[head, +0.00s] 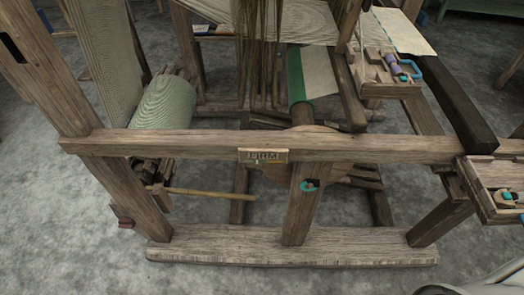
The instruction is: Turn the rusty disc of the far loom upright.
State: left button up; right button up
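A wooden loom (250,148) fills the head view. I cannot pick out a rusty disc with certainty. A small dark round piece with a teal ring (310,185) sits on the loom's lower middle post. A brownish rounded shape (275,170) shows partly behind that post and the long cross beam; its full outline is hidden. I cannot tell whether this is the near or the far loom. Neither of my grippers is in view.
A roll of green cloth (165,103) is at the left of the frame. Trays with small tools stick out at right, one upper (385,90) and one lower (483,207). A thin stick (210,194) juts out low. Grey floor (60,225) is clear at front left.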

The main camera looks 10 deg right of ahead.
aim_at(123, 222)
jog(key=u, duration=1.2)
